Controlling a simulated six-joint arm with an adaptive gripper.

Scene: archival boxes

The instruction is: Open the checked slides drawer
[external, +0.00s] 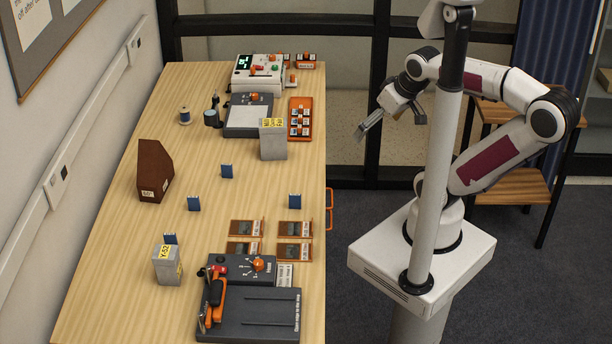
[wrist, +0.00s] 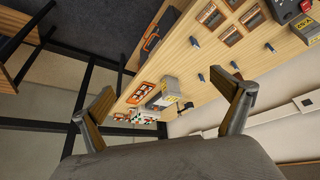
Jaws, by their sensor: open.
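Orange handle hardware (external: 330,208) sticks out from the table's right side in the external view, near the middle of its length. An orange handle loop also shows on the table's side in the wrist view (wrist: 152,42). No drawer label is readable, so I cannot tell which drawer is the checked slides one. The drawer front faces away from the external camera and is hidden there. My gripper (external: 390,125) is open and empty, raised in the air right of the table's far half and apart from the handle. Its two spread fingers show in the wrist view (wrist: 170,92).
An orange tray of slides (external: 300,119), a grey box (external: 273,140) and several blue upright pieces (external: 295,201) stand on the table. Framed slides (external: 294,250) lie near a dark device (external: 250,310). A pole (external: 449,150) stands before my arm. Air between table and base looks clear.

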